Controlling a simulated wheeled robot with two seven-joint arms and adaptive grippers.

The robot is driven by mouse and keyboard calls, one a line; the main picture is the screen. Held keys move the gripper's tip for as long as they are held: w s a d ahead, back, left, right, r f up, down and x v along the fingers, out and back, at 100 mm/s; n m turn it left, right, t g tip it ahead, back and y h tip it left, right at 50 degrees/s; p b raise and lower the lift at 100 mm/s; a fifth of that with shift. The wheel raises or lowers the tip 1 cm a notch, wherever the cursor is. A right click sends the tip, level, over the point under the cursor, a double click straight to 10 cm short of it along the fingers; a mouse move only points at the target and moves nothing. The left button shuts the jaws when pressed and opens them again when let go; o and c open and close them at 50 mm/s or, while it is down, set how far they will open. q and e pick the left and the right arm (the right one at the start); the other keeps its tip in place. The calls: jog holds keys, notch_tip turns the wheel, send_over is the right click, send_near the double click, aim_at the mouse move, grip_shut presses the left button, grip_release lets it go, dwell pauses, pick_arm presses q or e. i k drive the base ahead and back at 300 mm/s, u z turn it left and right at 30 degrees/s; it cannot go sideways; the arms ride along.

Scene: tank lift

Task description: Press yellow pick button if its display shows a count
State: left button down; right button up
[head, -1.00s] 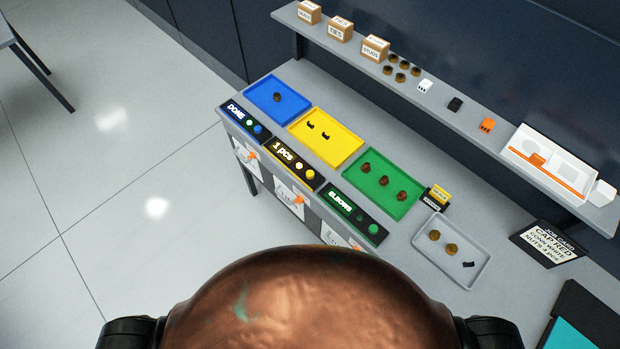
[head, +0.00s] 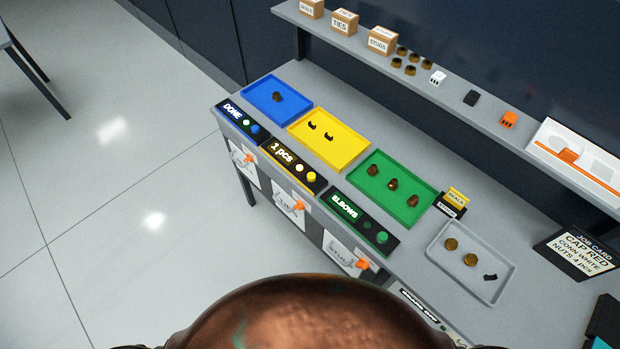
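The yellow pick button (head: 311,176) sits at the right end of a dark panel in front of the yellow tray (head: 350,152). The display (head: 282,153) on that panel reads "1 pcs". A pale lit lamp (head: 299,168) is between display and button. Two small black pieces lie in the yellow tray. A large copper tank (head: 310,315) fills the bottom middle of the view. Only slivers of dark parts show beside it at the bottom edge. I cannot make out either gripper, and nothing touches the button.
The blue tray's display (head: 232,110) reads "DONE"; the green tray's (head: 345,205) reads "ELBOWS". A grey tray (head: 436,240) with nuts and a black piece, and a job card (head: 580,250), are to the right. A shelf (head: 430,88) runs behind.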

aim_at(311, 176)
jog(key=k, duration=0.6)
jog(key=z, duration=0.5)
jog(key=i, duration=1.05)
jog(key=z, duration=0.25)
